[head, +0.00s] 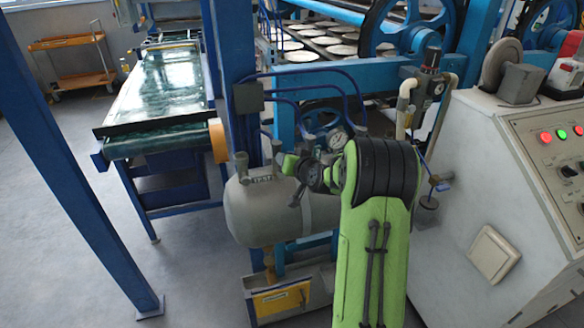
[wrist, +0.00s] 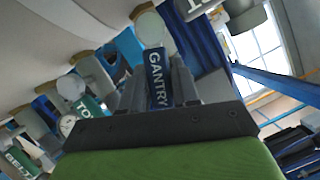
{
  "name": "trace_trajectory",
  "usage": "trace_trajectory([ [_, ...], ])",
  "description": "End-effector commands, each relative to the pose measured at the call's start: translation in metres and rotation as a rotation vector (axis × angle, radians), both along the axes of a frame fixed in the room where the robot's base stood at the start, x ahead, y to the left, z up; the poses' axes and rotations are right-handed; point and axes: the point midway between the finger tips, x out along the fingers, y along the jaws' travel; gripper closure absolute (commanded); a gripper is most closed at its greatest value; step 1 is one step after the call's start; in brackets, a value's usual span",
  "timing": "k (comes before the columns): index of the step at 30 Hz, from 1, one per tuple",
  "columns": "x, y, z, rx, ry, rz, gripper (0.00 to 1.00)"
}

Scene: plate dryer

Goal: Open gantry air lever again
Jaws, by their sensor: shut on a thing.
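In the wrist view, the blue lever marked GANTRY (wrist: 156,78) stands between the two dark fingers of my gripper (wrist: 158,88). The fingers are shut on it, one on each side. The lever points along the fingers, toward a pale round fitting behind it. In the head view, my green arm reaches to the grey air tank (head: 265,215). The gantry lever cannot be made out there, and my fingertips are too small and covered to read.
Green-labelled levers (wrist: 90,106) and a small gauge (wrist: 67,125) sit left of my gripper in the wrist view. In the head view, the control cabinet (head: 470,215) stands right of my arm, and a blue post (head: 75,150) stands at left.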

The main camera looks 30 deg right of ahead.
Motion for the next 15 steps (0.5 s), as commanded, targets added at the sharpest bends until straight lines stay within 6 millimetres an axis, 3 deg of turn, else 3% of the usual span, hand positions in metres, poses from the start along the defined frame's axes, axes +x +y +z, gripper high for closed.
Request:
trace_trajectory([
  [15,0.005,0.016,0.002,-0.319,0.091,0.001,1.0],
])
